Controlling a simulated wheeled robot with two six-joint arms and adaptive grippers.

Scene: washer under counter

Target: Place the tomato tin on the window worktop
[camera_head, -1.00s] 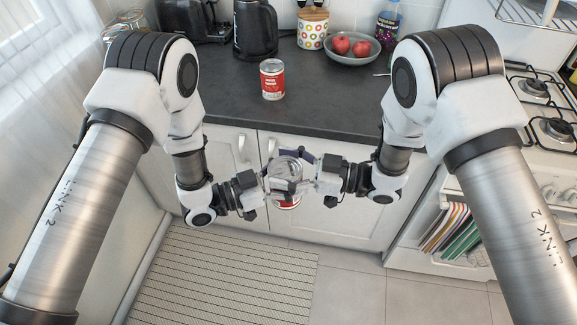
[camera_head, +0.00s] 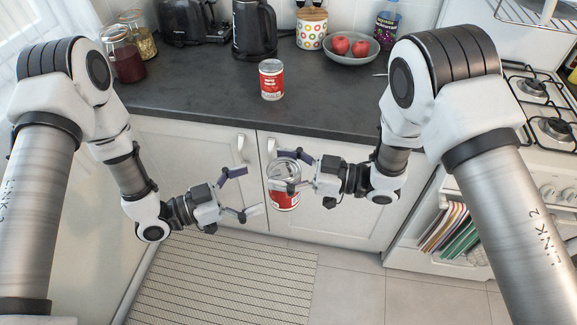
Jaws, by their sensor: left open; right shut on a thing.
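A red-labelled tin (camera_head: 284,199) is held upright by my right gripper (camera_head: 285,178), in front of the cabinet doors and below the counter edge. The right fingers are shut around its upper part. My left gripper (camera_head: 243,193) is open and empty, just left of this tin and apart from it. A second, similar red-labelled tin (camera_head: 271,80) stands upright on the dark worktop (camera_head: 205,97). The label text is too small to read, so I cannot tell from it which tin is the tomato one.
On the worktop stand glass jars (camera_head: 125,60), a black kettle (camera_head: 255,30), a toaster (camera_head: 192,20), a dotted canister (camera_head: 312,28) and a bowl (camera_head: 351,58) with red apples. A gas hob (camera_head: 545,105) is at right.

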